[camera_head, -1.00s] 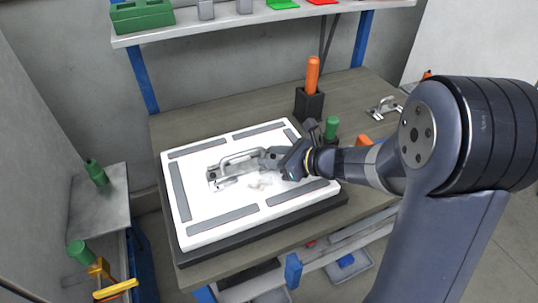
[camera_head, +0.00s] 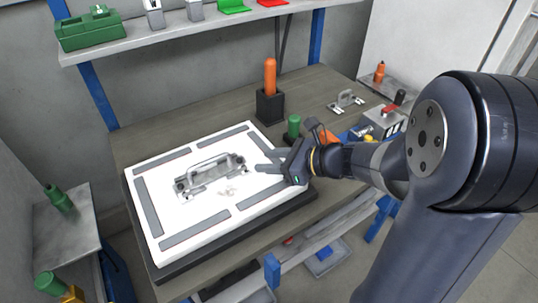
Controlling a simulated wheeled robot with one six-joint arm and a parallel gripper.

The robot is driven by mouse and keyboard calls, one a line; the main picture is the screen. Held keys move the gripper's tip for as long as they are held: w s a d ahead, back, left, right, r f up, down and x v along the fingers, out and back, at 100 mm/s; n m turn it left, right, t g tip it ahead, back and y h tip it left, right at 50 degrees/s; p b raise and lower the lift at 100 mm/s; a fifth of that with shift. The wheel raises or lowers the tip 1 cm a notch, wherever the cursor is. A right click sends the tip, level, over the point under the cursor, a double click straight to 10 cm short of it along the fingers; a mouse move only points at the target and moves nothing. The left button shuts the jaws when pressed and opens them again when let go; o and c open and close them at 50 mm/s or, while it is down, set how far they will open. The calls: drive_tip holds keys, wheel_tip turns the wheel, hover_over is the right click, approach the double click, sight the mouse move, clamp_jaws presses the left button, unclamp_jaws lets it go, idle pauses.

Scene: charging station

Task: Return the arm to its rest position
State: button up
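My gripper (camera_head: 264,162) is open, with its two fingers spread and nothing between them. It is over the right edge of a white panel with grey strips (camera_head: 172,233). A metal handle bracket (camera_head: 209,172) lies on the middle of the panel. The fingertips point left towards the bracket and are apart from it. My arm reaches in from the right of the view.
An orange-handled tool (camera_head: 270,75) stands in a black holder (camera_head: 270,106) behind the panel. A green cylinder (camera_head: 293,126) is near my gripper. Another metal handle (camera_head: 346,101) lies at the back right. A shelf (camera_head: 185,34) runs above the table.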

sight(232, 161)
drive_tip(key=shift+a, duration=0.15)
drive_tip(key=x, duration=1)
drive_tip(key=shift+w+a+f+b, duration=0.1)
drive_tip(key=shift+f+b, duration=0.1)
drive_tip(key=shift+b, duration=0.2)
drive_tip(key=shift+w+a+r+p, duration=0.1)
drive_tip(key=shift+a+r+p, duration=0.1)
drive_tip(key=shift+r+p, duration=0.1)
drive_tip(key=shift+d+r, duration=0.1)
drive_tip(key=shift+r, duration=0.1)
